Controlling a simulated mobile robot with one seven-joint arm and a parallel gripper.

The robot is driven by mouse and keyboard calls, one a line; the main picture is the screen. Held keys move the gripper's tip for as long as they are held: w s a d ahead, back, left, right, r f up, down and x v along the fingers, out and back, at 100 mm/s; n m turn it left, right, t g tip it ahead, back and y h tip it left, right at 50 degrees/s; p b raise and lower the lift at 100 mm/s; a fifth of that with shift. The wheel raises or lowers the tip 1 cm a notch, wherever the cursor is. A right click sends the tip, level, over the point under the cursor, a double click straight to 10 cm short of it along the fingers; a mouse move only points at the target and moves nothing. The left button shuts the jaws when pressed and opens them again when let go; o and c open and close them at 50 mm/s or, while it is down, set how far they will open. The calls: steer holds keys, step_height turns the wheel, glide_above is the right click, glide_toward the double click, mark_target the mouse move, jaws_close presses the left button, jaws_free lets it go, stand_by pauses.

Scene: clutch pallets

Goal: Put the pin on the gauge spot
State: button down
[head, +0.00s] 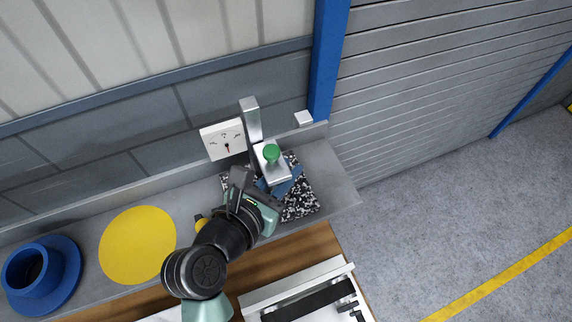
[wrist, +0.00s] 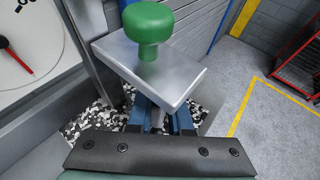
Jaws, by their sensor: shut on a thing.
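My gripper (head: 281,184) has its blue fingers over the black-and-white speckled plate (head: 302,208), just below a grey metal block (head: 270,173) topped by a green knob (head: 271,153). In the wrist view the fingers (wrist: 160,118) reach under the block (wrist: 150,68), and the green knob (wrist: 148,25) stands above them. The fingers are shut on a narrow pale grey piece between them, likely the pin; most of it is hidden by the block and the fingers. A dial gauge (head: 223,139) with a red needle stands behind. The gauge spot cannot be made out.
A metal post (head: 251,118) rises beside the dial. A yellow disc (head: 137,245) and a blue flanged ring (head: 40,275) lie on the grey shelf to the left. A small white block (head: 303,118) sits at the back right. A white-framed tray (head: 300,290) is in front.

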steer(key=shift+s, duration=0.1)
steer(key=shift+f, duration=0.15)
steer(key=c, duration=0.8)
jaws_free()
steer(key=shift+c, duration=0.2)
